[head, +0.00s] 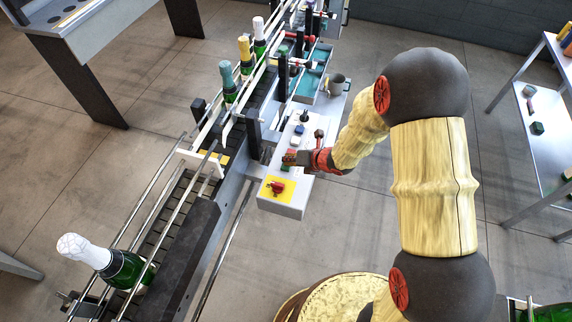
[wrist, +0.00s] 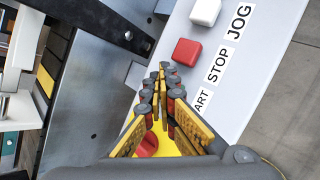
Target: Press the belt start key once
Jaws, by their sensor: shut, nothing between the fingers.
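The control panel (head: 289,209) is a light grey box beside the conveyor; its top (wrist: 260,75) fills the right of the wrist view. Labels there read JOG, STOP and a partly covered one ending in "ART" (wrist: 202,101). A white key (wrist: 205,12) sits by JOG and a red key (wrist: 187,52) by STOP. The start key, beside the "ART" label, is hidden behind my fingers. My gripper (wrist: 163,70) is shut and empty, its tips over the panel by that label; it also shows in the head view (head: 289,158). I cannot tell whether the tips touch the key.
A red mushroom button (head: 278,187) on a yellow patch stands at the panel's near end, close under my fingers. The conveyor belt (head: 161,226) runs along the left with several bottles, one white-topped (head: 123,266) in front. A grey mug (head: 337,84) stands farther back.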

